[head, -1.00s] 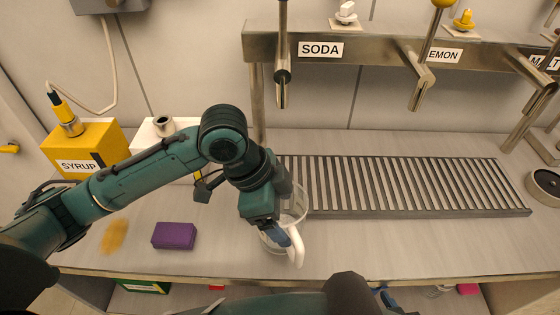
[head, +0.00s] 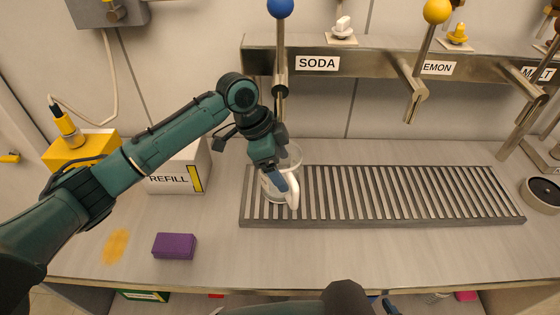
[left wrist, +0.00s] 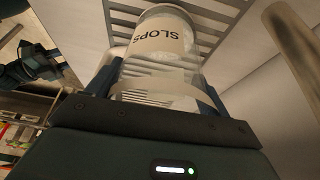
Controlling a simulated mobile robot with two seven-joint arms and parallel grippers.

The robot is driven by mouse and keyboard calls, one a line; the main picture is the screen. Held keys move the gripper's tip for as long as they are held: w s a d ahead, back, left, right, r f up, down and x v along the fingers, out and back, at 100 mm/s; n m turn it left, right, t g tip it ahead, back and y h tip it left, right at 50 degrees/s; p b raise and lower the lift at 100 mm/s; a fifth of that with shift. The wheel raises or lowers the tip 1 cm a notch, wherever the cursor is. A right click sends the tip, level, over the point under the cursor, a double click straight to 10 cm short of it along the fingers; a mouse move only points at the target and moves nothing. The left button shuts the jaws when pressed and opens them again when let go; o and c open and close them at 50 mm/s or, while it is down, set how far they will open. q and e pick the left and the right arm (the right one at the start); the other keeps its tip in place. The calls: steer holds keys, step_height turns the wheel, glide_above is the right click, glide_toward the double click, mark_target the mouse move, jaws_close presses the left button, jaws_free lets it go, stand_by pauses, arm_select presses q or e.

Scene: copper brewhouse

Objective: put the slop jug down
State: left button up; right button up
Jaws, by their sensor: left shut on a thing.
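The slop jug (head: 268,184) is a clear jug with a white handle (head: 293,192). In the left wrist view the jug (left wrist: 160,50) shows a pale band reading SLOPS. My left gripper (head: 284,186) is shut on the jug and partly hides it in the head view. The jug is at the left end of the slatted drip grate (head: 400,205), below the SODA tap. I cannot tell whether its base touches the slats. My right arm (head: 350,298) shows only in part at the bottom edge; its jaws cannot be made out.
A purple block (head: 174,246) and a yellow stain (head: 115,246) are on the counter at left. Behind are a yellow box (head: 80,150) and a white REFILL box (head: 178,180). Taps overhang the grate. A round dark-topped container (head: 542,194) is at right. The grate's middle is clear.

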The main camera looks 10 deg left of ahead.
arm_select(q)
steer(key=shift+f, duration=0.1)
steer(key=o, duration=1.3)
steer(key=shift+a+r, duration=0.15)
steer(key=shift+r, duration=0.3)
steer(key=a, duration=0.4)
steer(key=s+a+b, duration=0.1)
steer(key=a, duration=0.3)
steer(key=s+a+b, duration=0.1)
steer(key=a, duration=0.3)
steer(key=shift+s+r, duration=0.2)
steer(key=shift+s, duration=0.05)
